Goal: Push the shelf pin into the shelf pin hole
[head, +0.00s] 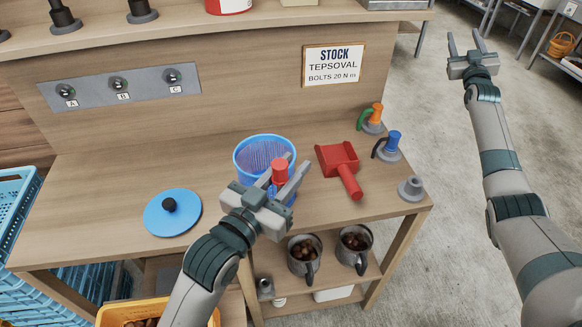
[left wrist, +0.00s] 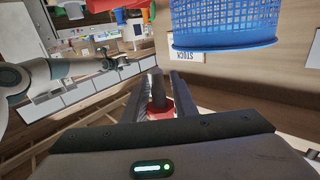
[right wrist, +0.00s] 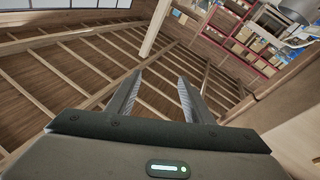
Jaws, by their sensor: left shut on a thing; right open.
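My left gripper (head: 294,166) is shut on a red pin (head: 280,171) and holds it above the workbench, in front of the blue basket. In the left wrist view the pin's red part (left wrist: 160,108) and a grey shaft show between the fingers. A grey round socket (head: 411,188), with nothing standing in it, sits at the bench's right front corner. It looks like the shelf pin hole, apart from the gripper and to its right. My right gripper (head: 470,44) is open and empty, raised beyond the bench's right end. Its two parted fingers show in the right wrist view (right wrist: 158,85).
A blue basket (head: 262,148), a red scoop (head: 337,158), an orange-handled piece (head: 373,115) and a blue-handled piece (head: 393,141) stand on the bench. A blue lid (head: 172,212) lies left. Two mugs (head: 303,268) of chestnuts sit on the shelf below. The bench's front left is clear.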

